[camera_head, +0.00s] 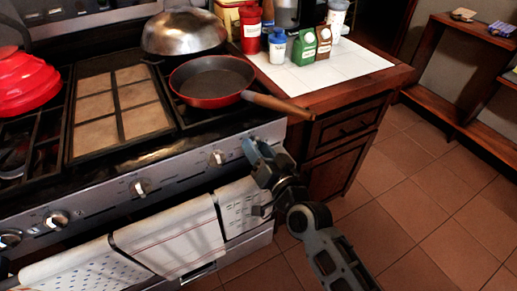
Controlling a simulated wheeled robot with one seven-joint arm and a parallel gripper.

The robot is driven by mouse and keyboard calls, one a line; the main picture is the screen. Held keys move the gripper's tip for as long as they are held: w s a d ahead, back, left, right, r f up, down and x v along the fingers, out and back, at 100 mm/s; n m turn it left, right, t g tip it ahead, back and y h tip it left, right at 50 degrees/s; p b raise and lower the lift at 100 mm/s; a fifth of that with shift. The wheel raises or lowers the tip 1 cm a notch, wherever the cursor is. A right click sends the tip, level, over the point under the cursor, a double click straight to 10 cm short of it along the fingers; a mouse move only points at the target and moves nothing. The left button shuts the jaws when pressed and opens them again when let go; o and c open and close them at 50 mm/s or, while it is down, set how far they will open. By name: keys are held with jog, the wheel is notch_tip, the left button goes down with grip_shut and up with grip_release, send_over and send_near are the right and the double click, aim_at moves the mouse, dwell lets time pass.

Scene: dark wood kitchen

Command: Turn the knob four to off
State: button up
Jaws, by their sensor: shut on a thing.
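The stove's front panel carries a row of silver knobs. One knob (217,158) shows clearly just left of my gripper, another (140,188) is at the middle, and two more sit at the left, one (57,219) and the other (10,239). My gripper (250,148) is at the right end of the panel, its blue-grey fingers shut on the rightmost knob. The fingers mostly hide that knob, so its angle cannot be read. No knob labels are legible, so I cannot tell which is knob four.
A red pan (212,82) sits on the right burner, its wooden handle (278,107) reaching over the counter above my gripper. Towels (170,240) hang below the panel. A metal dome (184,32) and a red pot (25,82) are on the stove. The tiled floor at right is clear.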

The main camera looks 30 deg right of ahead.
jog(key=shift+m, duration=0.9)
jog(key=o, duration=1.1)
jog(key=shift+c, duration=0.2)
jog(key=s+b, duration=0.1)
jog(key=s, duration=0.6)
jog(key=shift+s+b, duration=0.35)
jog(key=shift+s, duration=0.05)
